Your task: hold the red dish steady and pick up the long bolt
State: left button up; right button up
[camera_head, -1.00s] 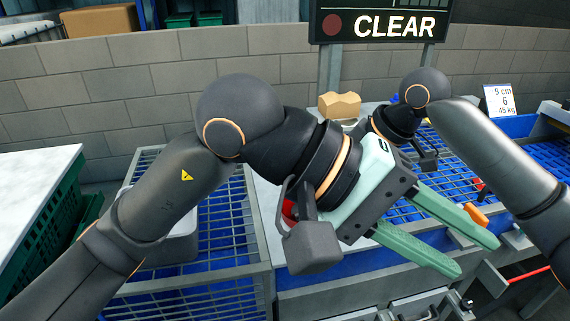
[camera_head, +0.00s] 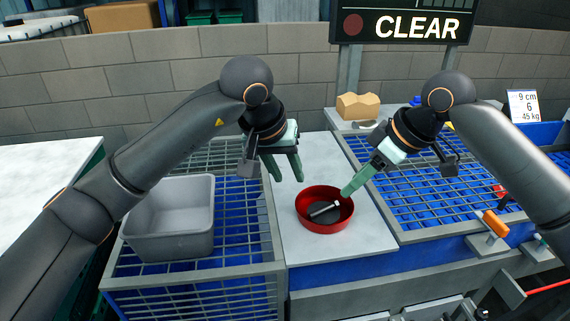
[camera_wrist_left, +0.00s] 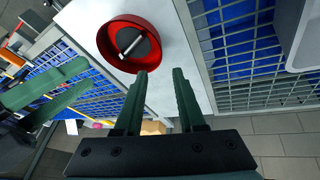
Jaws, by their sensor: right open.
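The red dish (camera_head: 325,226) stands on a pale board between the two grids. The long bolt (camera_head: 323,210), silver with a dark part, lies on the dish's dark bottom; both the dish (camera_wrist_left: 104,44) and bolt (camera_wrist_left: 133,45) show in the left wrist view. My left gripper (camera_head: 287,181) is open and empty, above and left of the dish. My right gripper (camera_head: 347,193) is open, its fingertips at the dish's right rim; whether they touch it or straddle it I cannot tell. It also shows in the left wrist view, at the left.
A grey bin (camera_head: 167,240) stands on the left blue grid. A tan block (camera_head: 357,106) sits at the back of the pale board (camera_head: 370,228). An orange-handled item (camera_head: 495,224) is at the right front. The board left of the dish is clear.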

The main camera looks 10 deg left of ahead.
aim_at(299, 198)
pick_arm(q)
jog(key=x, duration=1)
jog(key=shift+c, duration=0.4)
grip_shut()
dwell(1.2)
